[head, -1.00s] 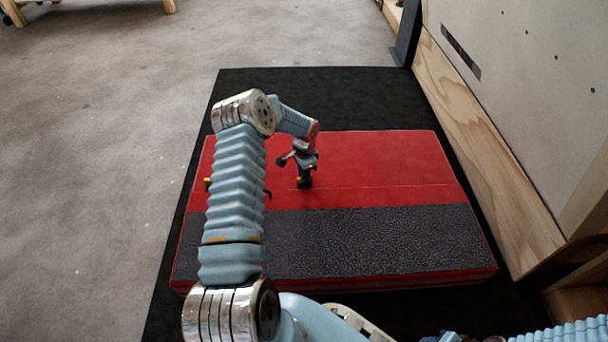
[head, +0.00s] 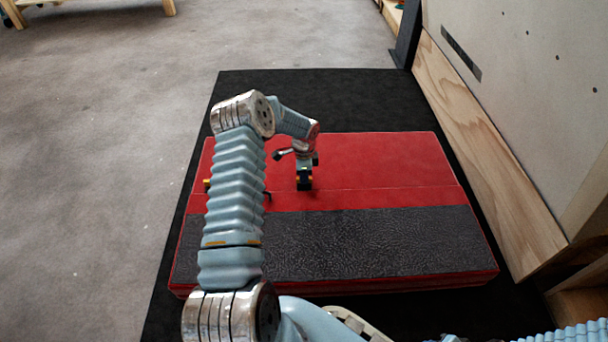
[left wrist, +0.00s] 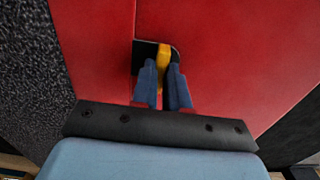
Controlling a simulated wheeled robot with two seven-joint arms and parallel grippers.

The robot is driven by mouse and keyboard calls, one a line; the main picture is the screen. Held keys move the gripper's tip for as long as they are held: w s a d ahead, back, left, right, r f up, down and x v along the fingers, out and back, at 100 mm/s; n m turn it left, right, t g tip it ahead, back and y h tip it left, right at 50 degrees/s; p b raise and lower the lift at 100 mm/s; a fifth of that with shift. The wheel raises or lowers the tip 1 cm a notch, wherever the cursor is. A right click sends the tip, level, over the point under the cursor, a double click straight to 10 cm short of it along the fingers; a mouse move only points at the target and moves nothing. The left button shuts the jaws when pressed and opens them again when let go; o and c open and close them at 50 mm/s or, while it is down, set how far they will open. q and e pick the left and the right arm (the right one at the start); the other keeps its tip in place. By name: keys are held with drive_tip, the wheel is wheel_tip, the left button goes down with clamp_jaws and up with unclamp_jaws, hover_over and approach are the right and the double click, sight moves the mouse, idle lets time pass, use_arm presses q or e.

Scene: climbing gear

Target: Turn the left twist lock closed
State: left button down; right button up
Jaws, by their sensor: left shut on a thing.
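A twist lock with a yellow lever (left wrist: 163,57) on a black plate sits at the seam of the red pad (head: 390,165). My left gripper (head: 304,184) is over the pad, pointing down at the lock. In the left wrist view its two blue fingers (left wrist: 165,80) stand on either side of the yellow lever and are shut on it. The fingers hide part of the lock, so its exact angle is hard to tell. Another small yellow part (head: 207,184) shows at the pad's left, partly hidden behind my left arm. My right gripper is not in view.
The folded pad has a dark grey textured strip (head: 400,240) at its near side and lies on a black mat (head: 310,95). A small black hook-like part (head: 267,196) shows beside my arm. A wooden-edged wall (head: 490,165) stands at the right. Grey floor is clear at the left.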

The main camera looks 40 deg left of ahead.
use_arm(q)
drive_tip(key=c, duration=1.1)
unclamp_jaws()
drive_tip(key=shift+c, duration=0.2)
wheel_tip(320, 180, up, 14)
drive_tip(key=p, duration=0.2)
drive_tip(key=shift+p, duration=0.4)
